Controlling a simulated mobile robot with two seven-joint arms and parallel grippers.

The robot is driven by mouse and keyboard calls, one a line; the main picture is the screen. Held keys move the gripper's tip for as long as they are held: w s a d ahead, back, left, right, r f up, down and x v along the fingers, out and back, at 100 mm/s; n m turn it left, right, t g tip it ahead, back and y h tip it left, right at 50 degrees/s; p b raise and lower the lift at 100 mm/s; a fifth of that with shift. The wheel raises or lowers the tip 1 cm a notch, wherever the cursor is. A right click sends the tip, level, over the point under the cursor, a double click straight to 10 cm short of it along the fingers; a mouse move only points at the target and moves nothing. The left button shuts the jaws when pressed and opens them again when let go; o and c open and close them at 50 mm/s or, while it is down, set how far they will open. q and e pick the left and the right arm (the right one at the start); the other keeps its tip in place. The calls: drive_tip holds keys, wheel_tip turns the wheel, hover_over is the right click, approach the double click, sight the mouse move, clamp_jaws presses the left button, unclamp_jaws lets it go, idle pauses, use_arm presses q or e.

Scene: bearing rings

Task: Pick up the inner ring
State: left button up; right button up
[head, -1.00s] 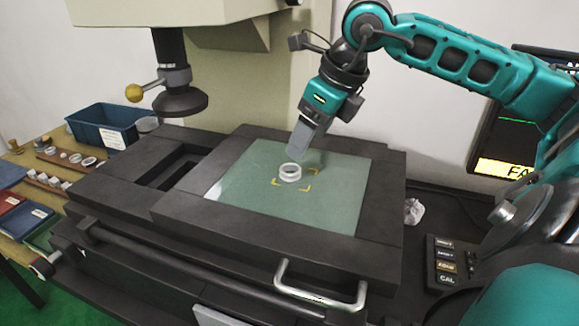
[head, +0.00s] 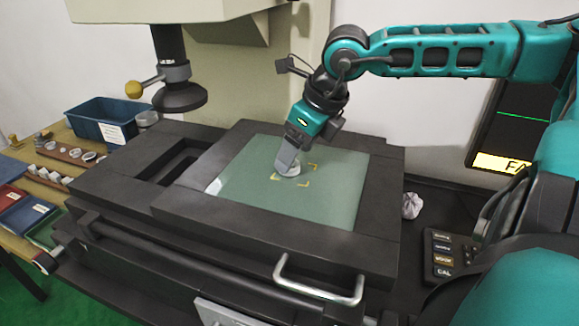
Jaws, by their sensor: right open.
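The inner ring (head: 294,170), a small whitish ring, sits on the green glass plate (head: 330,200) inside yellow corner marks. My right gripper (head: 285,166) has its grey fingers down at the ring and covers its left and upper part. The gripper is open; I cannot tell whether the fingers touch the ring. My left gripper is not in view.
A dark stage frame (head: 250,230) surrounds the plate, with a metal handle (head: 318,292) at its front. The scope head (head: 180,95) hangs at the upper left. A blue bin (head: 108,122) and a wooden rack of rings (head: 68,152) stand at the left.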

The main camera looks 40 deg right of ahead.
drive_tip(key=shift+x, duration=1.2)
drive_tip(key=c, duration=1.2)
drive_tip(key=shift+r, duration=0.1)
drive_tip(key=shift+c, duration=0.2)
